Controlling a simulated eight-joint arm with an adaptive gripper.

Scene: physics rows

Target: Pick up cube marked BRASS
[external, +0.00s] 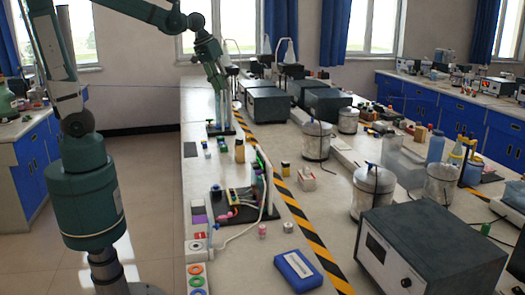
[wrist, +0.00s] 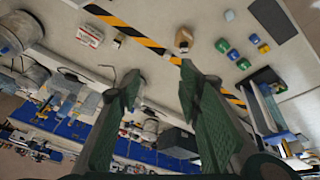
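Several small blue and green cubes lie grouped on the bench. In the wrist view a green cube (wrist: 222,45) and a blue cube (wrist: 254,39) are at the upper right, with others beside them. The group also shows small in the external view (external: 223,146). No marking is readable, so I cannot tell which cube is BRASS. My gripper (wrist: 160,70) is open, with its two green fingers spread and nothing between them. In the external view my gripper (external: 221,85) hangs above the far part of the bench, higher than the cubes and apart from them.
A wired device (external: 240,195) is nearer the camera. Grey boxes (external: 268,104) stand beyond the yellow-black stripe.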

